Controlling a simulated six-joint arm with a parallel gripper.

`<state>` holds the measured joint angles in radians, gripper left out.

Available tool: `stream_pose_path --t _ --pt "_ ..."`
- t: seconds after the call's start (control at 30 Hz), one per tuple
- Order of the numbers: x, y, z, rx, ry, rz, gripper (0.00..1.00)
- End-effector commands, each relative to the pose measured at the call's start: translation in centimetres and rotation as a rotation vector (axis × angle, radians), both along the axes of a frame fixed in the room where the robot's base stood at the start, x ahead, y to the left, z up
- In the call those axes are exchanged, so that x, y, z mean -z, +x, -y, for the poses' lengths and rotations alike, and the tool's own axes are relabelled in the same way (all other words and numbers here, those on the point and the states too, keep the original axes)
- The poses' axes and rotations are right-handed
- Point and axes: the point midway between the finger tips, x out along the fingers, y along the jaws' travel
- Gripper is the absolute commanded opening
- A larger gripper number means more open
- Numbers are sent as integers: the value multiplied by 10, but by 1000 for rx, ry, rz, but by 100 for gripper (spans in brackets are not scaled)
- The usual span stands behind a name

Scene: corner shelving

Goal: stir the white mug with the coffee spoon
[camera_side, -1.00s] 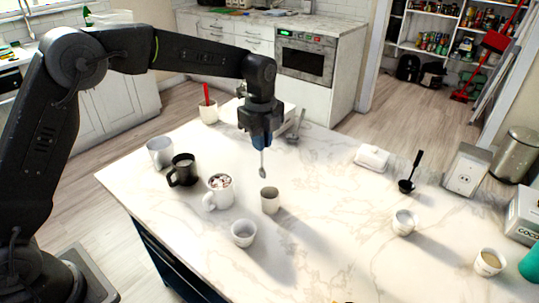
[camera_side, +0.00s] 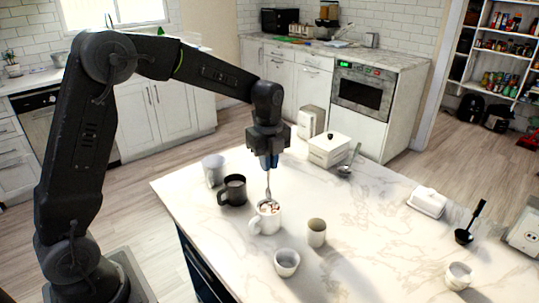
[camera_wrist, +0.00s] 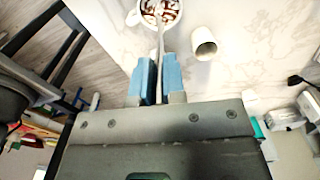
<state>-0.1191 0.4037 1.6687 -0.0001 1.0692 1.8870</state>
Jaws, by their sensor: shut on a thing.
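My gripper (camera_side: 268,163) is shut on the coffee spoon (camera_side: 268,186), which hangs upright below the fingers. In the wrist view the blue fingertips (camera_wrist: 157,76) pinch the handle of the spoon (camera_wrist: 159,42). The white mug (camera_side: 265,223) stands on the counter directly beneath, its handle toward the left. The spoon reaches down into its opening, and the tip is hidden. The mug also shows at the top of the wrist view (camera_wrist: 147,18), with brown and white swirled contents.
A black mug (camera_side: 233,191) and a grey-white cup (camera_side: 214,171) stand left of the white mug. A beige cup (camera_side: 316,233) is at its right, and a small white cup (camera_side: 286,262) in front. A white lidded box (camera_side: 329,152) stands behind. The counter's right (camera_side: 385,225) has free room.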

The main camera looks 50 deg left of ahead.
Motion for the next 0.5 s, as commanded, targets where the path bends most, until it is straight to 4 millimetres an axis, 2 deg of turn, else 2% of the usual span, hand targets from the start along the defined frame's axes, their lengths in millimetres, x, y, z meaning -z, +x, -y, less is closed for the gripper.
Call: stream_pose_path --t 0.5 --pt "40 0 0 0 -1 -1 0"
